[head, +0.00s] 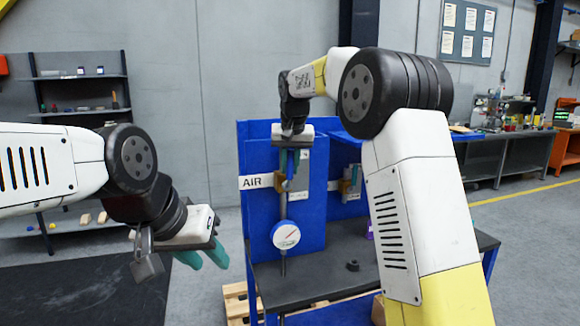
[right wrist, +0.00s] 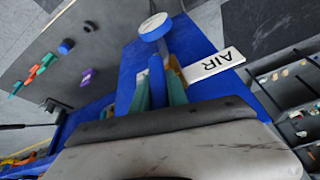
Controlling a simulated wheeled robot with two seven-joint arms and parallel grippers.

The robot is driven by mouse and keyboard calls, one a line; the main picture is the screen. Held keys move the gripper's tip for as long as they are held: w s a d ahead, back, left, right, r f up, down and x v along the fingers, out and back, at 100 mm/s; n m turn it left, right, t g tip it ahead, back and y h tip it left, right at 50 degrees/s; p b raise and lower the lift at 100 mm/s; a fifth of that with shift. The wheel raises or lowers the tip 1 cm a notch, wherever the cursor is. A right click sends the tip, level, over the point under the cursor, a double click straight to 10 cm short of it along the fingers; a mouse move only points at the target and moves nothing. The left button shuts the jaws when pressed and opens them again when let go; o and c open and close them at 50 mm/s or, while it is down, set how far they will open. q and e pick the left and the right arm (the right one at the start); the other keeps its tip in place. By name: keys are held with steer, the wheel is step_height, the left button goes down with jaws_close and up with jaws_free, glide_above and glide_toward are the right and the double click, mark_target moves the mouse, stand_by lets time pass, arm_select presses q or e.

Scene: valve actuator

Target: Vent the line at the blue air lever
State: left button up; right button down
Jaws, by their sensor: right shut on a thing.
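The blue air lever (head: 291,163) stands roughly upright at the brass valve beside the white AIR label (head: 256,182), on the blue panel. My right gripper (head: 293,170) comes down from above and is shut on the lever, with its teal fingers on either side. In the right wrist view the lever (right wrist: 156,82) shows between the fingers, next to the AIR label (right wrist: 216,65). A round pressure gauge (head: 286,235) sits on the pipe below; its reading is too small to tell. My left gripper (head: 205,259) is open and empty, left of the panel.
A second valve (head: 350,186) with a label sits to the right on the panel, partly behind my right arm. A dark bench top (head: 310,283) below holds a black knob (head: 352,265). Shelves (head: 80,90) stand at the back left. Floor between them and the panel looks clear.

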steer(key=shift+d, duration=0.15)
stand_by(0.4)
steer(key=w+d+f+m+g+y, duration=0.2)
steer(key=f+y, duration=0.5)
steer(key=y, duration=0.9)
steer(key=shift+d+m+g, duration=0.6)
steer(key=shift+d+m, duration=0.5)
steer(key=shift+d, duration=0.7)
steer(key=c, duration=1.3)
jaws_free()
steer(key=shift+f, duration=0.1)
steer(key=d, duration=0.7)
steer(key=shift+s+d+r, duration=0.35)
